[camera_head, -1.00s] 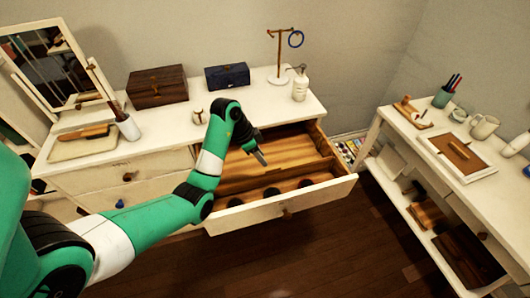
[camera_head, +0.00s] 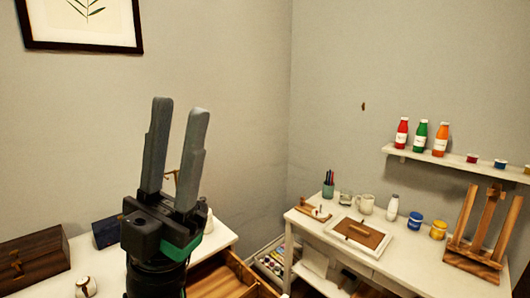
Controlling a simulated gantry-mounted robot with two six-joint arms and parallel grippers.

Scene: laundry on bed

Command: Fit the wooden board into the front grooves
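My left gripper (camera_head: 180,107) points upward in front of the dresser, its two grey fingers apart with nothing between them. Below it, the open wooden drawer (camera_head: 226,272) shows only in part at the bottom edge; its front and any grooves are out of view. I cannot make out a separate loose board in the drawer. A brown wooden panel with a handle (camera_head: 372,236) lies in a white frame on the right table; I cannot tell if it is the task's board. My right gripper is not in view.
A wooden box (camera_head: 33,259) and a dark blue box (camera_head: 106,231) stand on the dresser. The right table (camera_head: 430,270) holds cups, jars and a wooden easel (camera_head: 480,235). A wall shelf (camera_head: 470,166) carries bottles.

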